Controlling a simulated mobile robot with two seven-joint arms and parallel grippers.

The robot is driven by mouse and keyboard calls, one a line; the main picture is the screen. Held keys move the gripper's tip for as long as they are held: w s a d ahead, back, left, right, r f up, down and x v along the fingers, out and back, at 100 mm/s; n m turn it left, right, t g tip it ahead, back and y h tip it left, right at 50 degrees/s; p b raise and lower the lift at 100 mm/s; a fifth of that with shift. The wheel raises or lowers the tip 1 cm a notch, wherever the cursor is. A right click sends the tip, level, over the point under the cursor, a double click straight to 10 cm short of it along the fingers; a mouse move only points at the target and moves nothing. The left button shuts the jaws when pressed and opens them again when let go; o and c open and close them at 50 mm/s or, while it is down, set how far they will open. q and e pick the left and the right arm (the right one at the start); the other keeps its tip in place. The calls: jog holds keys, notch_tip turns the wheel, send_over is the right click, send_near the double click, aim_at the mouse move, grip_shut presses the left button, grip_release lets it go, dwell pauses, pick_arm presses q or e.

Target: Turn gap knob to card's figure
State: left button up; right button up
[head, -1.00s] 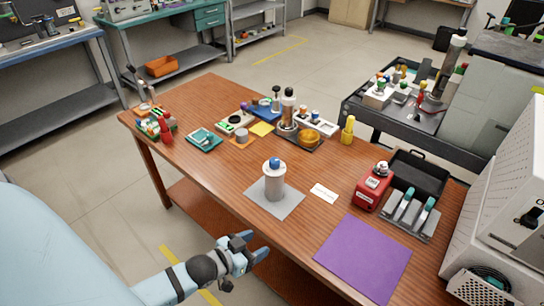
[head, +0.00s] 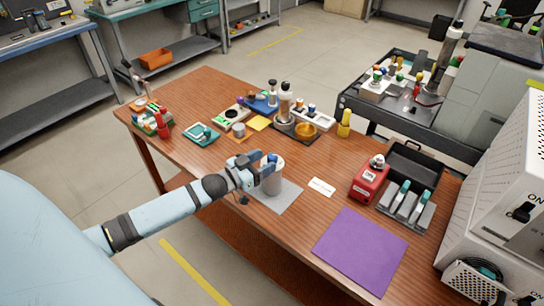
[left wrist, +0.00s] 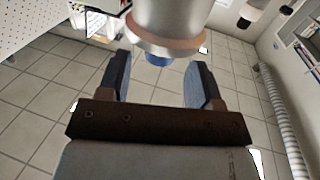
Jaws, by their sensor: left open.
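The classifier is a grey-white cylinder (head: 271,183) standing upright on a grey mat, with a blue knob (head: 273,158) on top. The white card (head: 322,187) lies flat to its right; its print is too small to read. My left gripper (head: 264,167) is open at the cylinder's upper part, near the knob. In the left wrist view the two fingers (left wrist: 158,75) stand apart, with the blue knob (left wrist: 158,60) showing between their tips and clear space on both sides. The cylinder (left wrist: 165,20) fills the top middle there. My right gripper is not in view.
A purple mat (head: 360,252) lies at the front right. A red device (head: 369,183) and a grey tray with teal-topped pieces (head: 406,206) stand to the right.

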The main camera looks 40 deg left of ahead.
aim_at(268, 158)
pick_arm(q)
jog(key=shift+x, duration=1.8)
jog(key=c, duration=0.9)
jog(key=shift+r+h, duration=0.1)
jog(key=shift+h, duration=0.2)
